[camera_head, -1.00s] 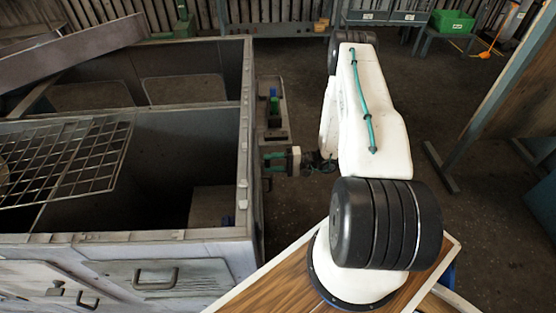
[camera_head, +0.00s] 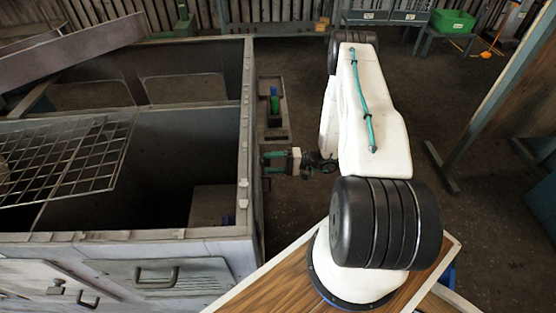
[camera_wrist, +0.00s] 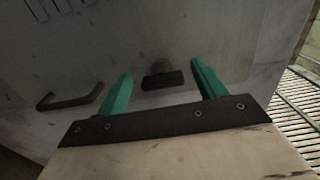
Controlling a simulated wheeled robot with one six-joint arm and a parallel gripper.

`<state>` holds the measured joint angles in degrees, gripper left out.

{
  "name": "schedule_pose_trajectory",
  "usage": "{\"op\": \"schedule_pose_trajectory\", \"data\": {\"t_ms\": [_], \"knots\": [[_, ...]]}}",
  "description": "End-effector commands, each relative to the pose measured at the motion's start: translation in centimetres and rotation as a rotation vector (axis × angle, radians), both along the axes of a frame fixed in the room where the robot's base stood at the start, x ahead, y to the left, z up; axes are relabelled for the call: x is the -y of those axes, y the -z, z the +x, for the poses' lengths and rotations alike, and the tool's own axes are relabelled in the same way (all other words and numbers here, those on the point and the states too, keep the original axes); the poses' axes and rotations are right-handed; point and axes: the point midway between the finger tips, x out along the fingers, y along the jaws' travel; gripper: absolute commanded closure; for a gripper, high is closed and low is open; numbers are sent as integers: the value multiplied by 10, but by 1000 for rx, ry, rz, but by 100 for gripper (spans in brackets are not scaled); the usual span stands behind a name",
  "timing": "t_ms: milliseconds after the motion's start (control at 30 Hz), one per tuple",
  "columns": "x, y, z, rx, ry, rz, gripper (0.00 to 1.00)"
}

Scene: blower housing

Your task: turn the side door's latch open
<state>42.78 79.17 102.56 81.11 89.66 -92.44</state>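The side door (camera_wrist: 220,50) is a grey metal panel that fills most of the wrist view. Its latch (camera_wrist: 162,78) is a dark knob with a short bar, lying about level in that picture. A dark pull handle (camera_wrist: 70,97) is to its left. My gripper (camera_wrist: 160,82) has its two green fingers spread, one on each side of the latch, with gaps on both sides. It holds nothing. In the head view my gripper (camera_head: 272,162) is at the right outer wall of the housing (camera_head: 246,130); the latch is hidden there.
The open-topped housing has a wire grid (camera_head: 75,160) across it. Its front has another handle (camera_head: 156,276). A narrow grey stand (camera_head: 273,128) with green and blue items is just beyond my gripper. A slatted floor grate (camera_wrist: 300,95) shows at right.

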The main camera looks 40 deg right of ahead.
Motion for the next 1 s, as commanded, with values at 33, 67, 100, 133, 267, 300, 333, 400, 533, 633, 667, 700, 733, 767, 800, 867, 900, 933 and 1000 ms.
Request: {"op": "schedule_pose_trajectory", "data": {"t_ms": [33,67,100,133,267,300,333,400,533,633,667,700,733,767,800,867,900,933,1000], "knots": [[1,0,0,1,1,-1,31],[1,0,0,1,2,-1,31],[1,-1,0,1,2,-1,31],[1,-1,0,1,3,-1,31],[6,-1,-2,2,5,0,31],[9,-1,-4,2,6,0,31],[13,-1,-6,2,7,0,31],[22,-1,-13,1,8,0,31],[41,0,-26,2,7,-1,31],[53,0,-35,2,5,-1,31],[56,0,-37,2,5,0,31],[59,0,-40,1,5,0,31],[61,0,-41,1,4,0,31],[63,0,-42,1,3,0,31],[64,0,-44,1,2,0,31],[66,0,-45,1,2,1,31],[66,0,-45,1,2,1,31],[66,0,-45,1,2,1,31],[66,0,-45,1,1,1,31]]}}
